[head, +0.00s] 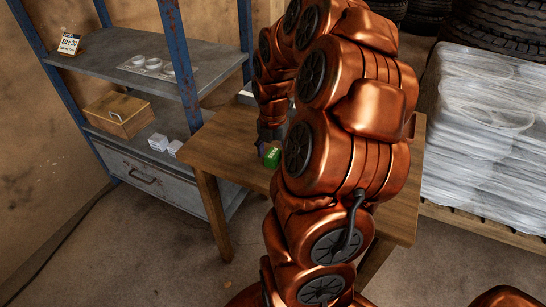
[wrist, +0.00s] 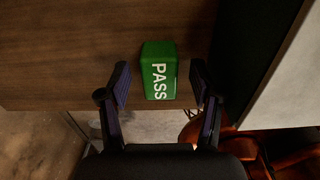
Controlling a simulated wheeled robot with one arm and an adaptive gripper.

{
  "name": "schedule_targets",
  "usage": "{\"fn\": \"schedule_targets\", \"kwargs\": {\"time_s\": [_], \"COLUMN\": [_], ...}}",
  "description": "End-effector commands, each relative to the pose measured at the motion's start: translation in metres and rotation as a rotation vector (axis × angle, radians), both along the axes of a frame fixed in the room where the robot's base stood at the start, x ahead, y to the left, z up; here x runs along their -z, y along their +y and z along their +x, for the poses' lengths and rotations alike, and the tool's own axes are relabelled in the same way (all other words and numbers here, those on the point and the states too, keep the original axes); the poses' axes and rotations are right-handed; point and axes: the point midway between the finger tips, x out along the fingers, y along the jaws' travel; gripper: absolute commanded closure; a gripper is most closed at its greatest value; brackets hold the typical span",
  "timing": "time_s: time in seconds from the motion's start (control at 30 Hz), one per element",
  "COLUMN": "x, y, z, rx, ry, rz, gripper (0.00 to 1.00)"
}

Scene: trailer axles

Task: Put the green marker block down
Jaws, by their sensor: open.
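The green marker block (wrist: 158,72), with PASS in white letters on it, rests on the brown wooden table (wrist: 60,50) near the table's edge. It also shows in the head view (head: 272,158), small and partly hidden by my arm. My gripper (wrist: 160,80) is open, with one finger to each side of the block and a gap on both sides. In the head view my gripper is mostly hidden behind my arm.
A metal shelf (head: 110,52) with blue posts stands at the left, bearing a wooden box (head: 117,114) and small white items. Wrapped white stacks (head: 480,130) and tyres (head: 500,35) stand at the right. A pale panel beside a dark strip (wrist: 285,85) is right of the block.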

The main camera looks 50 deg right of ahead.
Motion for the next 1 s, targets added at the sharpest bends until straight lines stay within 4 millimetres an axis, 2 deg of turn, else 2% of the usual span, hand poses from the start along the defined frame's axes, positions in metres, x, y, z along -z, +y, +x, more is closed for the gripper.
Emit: {"fn": "schedule_targets", "kwargs": {"time_s": [0.07, 0.63, 1.0], "x": [0.0000, 0.0000, -0.0052], "y": [0.0000, 0.0001, -0.0003], "z": [0.0001, 0.0000, 0.0009], "rx": [0.000, -0.001, -0.002], "ry": [0.000, 0.001, -0.002], "rz": [0.000, 0.000, -0.002], "gripper": [0.42, 1.00, 1.00]}}
